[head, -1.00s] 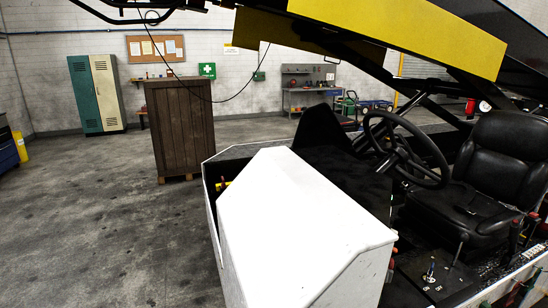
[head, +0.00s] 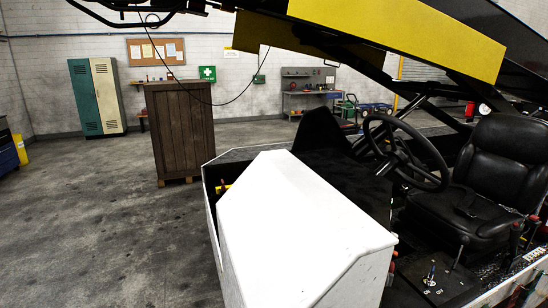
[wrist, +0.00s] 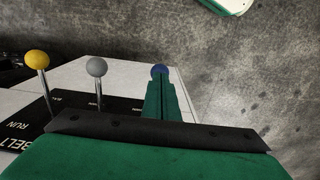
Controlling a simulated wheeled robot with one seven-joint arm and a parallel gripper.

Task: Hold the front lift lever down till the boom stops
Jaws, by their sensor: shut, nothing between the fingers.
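In the wrist view my gripper (wrist: 160,88) is shut, its green fingers pressed together and pointing away over a lever panel. A blue lever knob (wrist: 160,69) shows right at the fingertips; its stem is hidden behind the fingers, and I cannot tell whether they touch it. A grey-knobbed lever (wrist: 96,67) and a yellow-knobbed lever (wrist: 43,61) stand to the left. I cannot read which is marked front lift. In the head view the yellow-sided boom (head: 400,35) slopes across the top right. My gripper is not visible there.
The loader's white housing (head: 300,220) fills the middle front. A steering wheel (head: 405,150) and black seat (head: 505,165) are at right. A brown wooden cabinet (head: 180,130) and a green and cream locker (head: 97,95) stand behind. The floor at left is clear.

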